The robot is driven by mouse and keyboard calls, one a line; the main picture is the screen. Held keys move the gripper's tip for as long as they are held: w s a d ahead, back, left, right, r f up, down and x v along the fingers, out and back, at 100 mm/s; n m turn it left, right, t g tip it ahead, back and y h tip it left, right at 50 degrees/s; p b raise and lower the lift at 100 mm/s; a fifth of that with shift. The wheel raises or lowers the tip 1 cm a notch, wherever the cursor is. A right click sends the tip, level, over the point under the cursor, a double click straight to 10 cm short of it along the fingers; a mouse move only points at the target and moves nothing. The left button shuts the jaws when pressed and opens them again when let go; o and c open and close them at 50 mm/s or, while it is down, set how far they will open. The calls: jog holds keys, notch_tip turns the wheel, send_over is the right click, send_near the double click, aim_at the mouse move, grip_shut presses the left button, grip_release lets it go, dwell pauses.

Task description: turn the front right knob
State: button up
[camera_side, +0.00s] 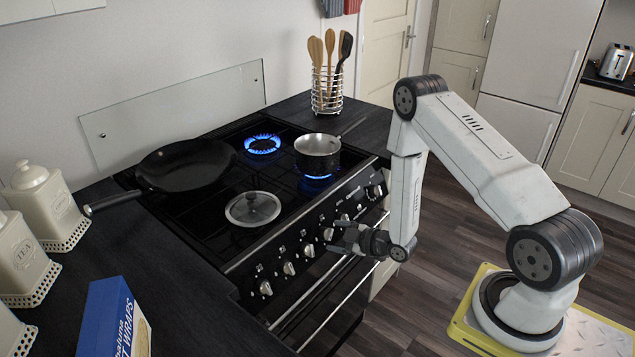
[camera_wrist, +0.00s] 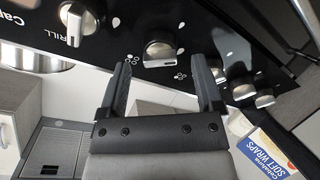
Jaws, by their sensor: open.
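My gripper (camera_side: 335,237) is at the stove's front panel, its jaws open and empty. In the wrist view the gripper (camera_wrist: 161,62) has one fingertip to either side of a silver knob (camera_wrist: 160,52); the knob shows just beyond the tips, and I cannot tell whether they touch it. Small burner marks beside this knob are too small to read, so I cannot confirm it is the front right knob. In the side view that knob (camera_side: 327,233) is just left of my fingertips. The knob marked GRILL (camera_wrist: 76,22) is on the wrist view's left.
More knobs (camera_wrist: 243,91) line the panel close to the right finger. An oven handle (camera_side: 330,283) runs below the panel. A saucepan (camera_side: 317,152) stands over a blue flame; another burner (camera_side: 262,144) is lit.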

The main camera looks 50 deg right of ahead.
aim_at(327, 234)
jog(key=shift+x, duration=1.15)
grip_shut()
